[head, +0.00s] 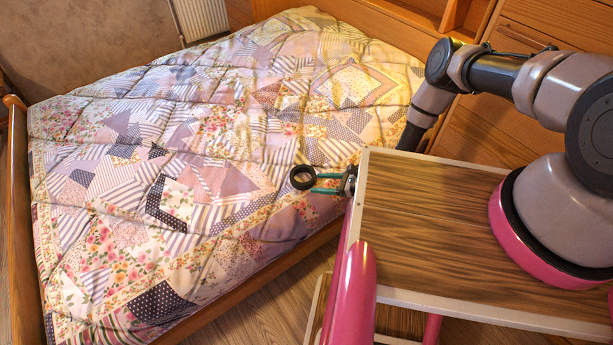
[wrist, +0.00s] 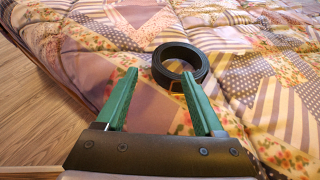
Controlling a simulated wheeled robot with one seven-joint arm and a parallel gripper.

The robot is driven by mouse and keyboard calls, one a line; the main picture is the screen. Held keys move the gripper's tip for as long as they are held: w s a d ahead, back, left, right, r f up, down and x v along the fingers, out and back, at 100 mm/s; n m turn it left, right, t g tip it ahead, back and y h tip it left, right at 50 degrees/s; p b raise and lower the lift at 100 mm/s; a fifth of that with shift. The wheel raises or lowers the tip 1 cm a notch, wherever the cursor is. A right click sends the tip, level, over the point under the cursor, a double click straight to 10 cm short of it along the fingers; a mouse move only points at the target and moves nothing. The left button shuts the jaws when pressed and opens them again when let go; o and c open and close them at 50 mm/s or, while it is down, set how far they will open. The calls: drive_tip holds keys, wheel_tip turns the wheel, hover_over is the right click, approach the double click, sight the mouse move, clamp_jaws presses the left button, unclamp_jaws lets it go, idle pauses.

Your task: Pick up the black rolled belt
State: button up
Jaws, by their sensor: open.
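The black rolled belt (head: 303,177) is a dark ring near the front edge of the bed in the head view. In the wrist view the belt (wrist: 181,65) stands out just beyond my fingertips, a little right of the middle between them. My gripper (head: 314,181) has green fingers and is open. In the wrist view the gripper (wrist: 161,76) points at the belt, with its right fingertip close to the belt's lower edge. I cannot tell whether that fingertip touches it. Nothing is held between the fingers.
The bed has a patchwork quilt (head: 170,150) with a wooden frame (head: 250,285) along its near side. Wooden cabinets (head: 480,130) stand on the right behind my arm. Wooden floor (wrist: 35,95) shows at the left of the wrist view. The quilt around the belt is clear.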

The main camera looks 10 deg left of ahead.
sight(301, 168)
drive_tip(key=x, duration=0.9)
clamp_jaws()
